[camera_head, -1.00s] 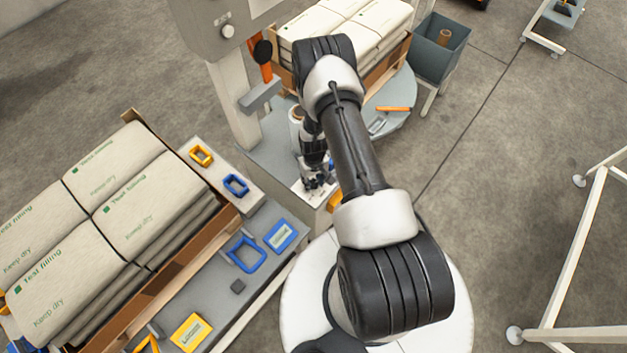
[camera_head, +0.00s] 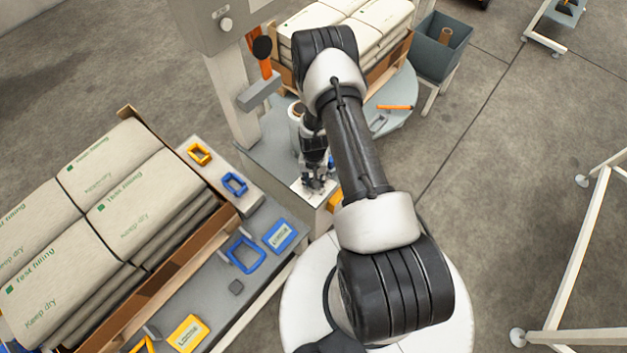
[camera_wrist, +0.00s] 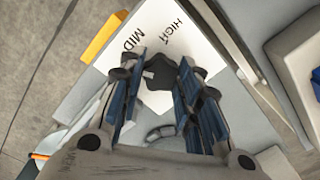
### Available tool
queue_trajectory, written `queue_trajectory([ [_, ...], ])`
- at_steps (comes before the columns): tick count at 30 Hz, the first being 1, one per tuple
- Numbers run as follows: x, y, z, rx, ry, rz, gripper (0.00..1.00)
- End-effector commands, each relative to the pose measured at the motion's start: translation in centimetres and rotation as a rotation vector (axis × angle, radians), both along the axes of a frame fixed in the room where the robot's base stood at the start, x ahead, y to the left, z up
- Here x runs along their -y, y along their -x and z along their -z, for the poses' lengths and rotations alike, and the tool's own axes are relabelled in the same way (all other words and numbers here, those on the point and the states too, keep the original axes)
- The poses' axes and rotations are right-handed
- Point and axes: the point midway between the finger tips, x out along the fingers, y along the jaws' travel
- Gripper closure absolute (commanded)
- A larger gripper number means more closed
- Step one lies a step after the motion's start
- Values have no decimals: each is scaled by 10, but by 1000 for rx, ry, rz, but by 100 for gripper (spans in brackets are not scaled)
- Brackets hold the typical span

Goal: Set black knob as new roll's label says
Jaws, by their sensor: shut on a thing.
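The black knob (camera_wrist: 159,72) sits on a white plate (camera_wrist: 150,32) marked MID and HIGH in the wrist view. My gripper (camera_wrist: 160,66) is shut on the knob, with blue-padded fingers on either side of it. Any further marking is hidden behind my fingers. In the head view my gripper (camera_head: 315,182) is down at the white plate (camera_head: 301,188), and the knob cannot be made out there. A pale roll (camera_head: 294,110) stands just behind my arm, partly hidden; no label can be read on it.
A grey post (camera_head: 233,100) rises close behind the plate. A yellow block (camera_head: 335,199) is beside the plate. A carton of bags (camera_head: 220,222) fills the left, with blue frames (camera_head: 244,254) and tags on the grey bench.

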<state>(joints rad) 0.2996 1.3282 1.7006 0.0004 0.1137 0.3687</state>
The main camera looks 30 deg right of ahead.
Motion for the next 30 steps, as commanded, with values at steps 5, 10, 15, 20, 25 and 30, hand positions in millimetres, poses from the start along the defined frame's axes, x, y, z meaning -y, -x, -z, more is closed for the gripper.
queue_trajectory([
  [5,2,-2,0,7,1,154,93],
  [10,2,-2,0,7,2,272,93],
  [15,2,-2,0,7,2,353,93],
  [20,2,-1,0,6,1,397,93],
  [25,2,-1,-1,6,1,417,93],
  [30,2,-1,-1,5,0,425,93],
])
